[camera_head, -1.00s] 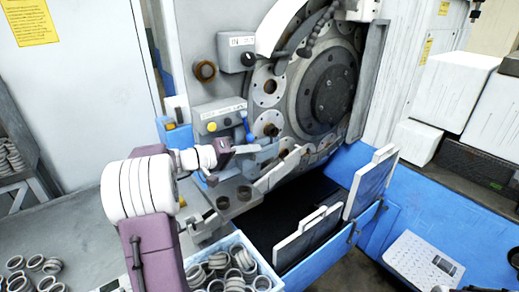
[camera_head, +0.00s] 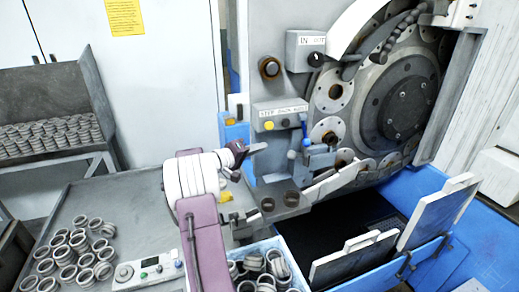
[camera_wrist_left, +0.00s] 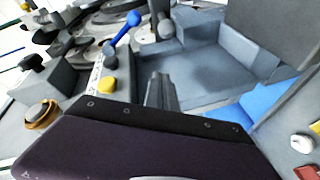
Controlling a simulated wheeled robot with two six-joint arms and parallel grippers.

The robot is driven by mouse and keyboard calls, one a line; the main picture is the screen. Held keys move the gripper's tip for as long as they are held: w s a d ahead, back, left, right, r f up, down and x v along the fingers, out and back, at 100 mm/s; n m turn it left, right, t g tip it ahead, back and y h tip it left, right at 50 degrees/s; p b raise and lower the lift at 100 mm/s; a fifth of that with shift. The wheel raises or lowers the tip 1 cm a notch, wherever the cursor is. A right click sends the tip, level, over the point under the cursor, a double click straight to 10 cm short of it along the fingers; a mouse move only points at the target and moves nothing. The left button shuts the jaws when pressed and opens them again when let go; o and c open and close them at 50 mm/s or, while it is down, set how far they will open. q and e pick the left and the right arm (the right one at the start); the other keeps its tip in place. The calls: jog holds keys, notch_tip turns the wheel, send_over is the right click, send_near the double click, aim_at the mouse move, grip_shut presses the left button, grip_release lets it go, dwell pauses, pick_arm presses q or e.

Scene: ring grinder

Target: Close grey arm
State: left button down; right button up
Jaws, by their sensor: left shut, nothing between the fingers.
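The grey arm (camera_head: 320,158) is on the front of the grinder, low beside the big wheel, next to a blue-handled lever (camera_head: 306,137). In the left wrist view, a broad grey part that looks like it (camera_wrist_left: 205,70) fills the upper right, with the blue handle (camera_wrist_left: 122,32) to its left. My left gripper (camera_head: 258,147) points right, left of the grey arm and below the button box, apart from the arm in the head view. Its fingers (camera_wrist_left: 160,88) are together and empty. Whether they touch anything in the wrist view is hard to tell.
A button box (camera_head: 285,112) with a yellow button is above my left gripper. A table (camera_head: 130,215) with loose rings (camera_head: 75,250) and a control panel (camera_head: 148,270) lies at left. A blue bin of rings (camera_head: 283,248) stands below. White-fronted trays (camera_head: 435,212) stand at right.

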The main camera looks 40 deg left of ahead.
pick_arm(q)
jog(key=w+d+f+p, duration=0.2)
jog(key=w+d, duration=0.2)
jog(key=w, duration=0.2)
jog(key=shift+f, duration=0.25)
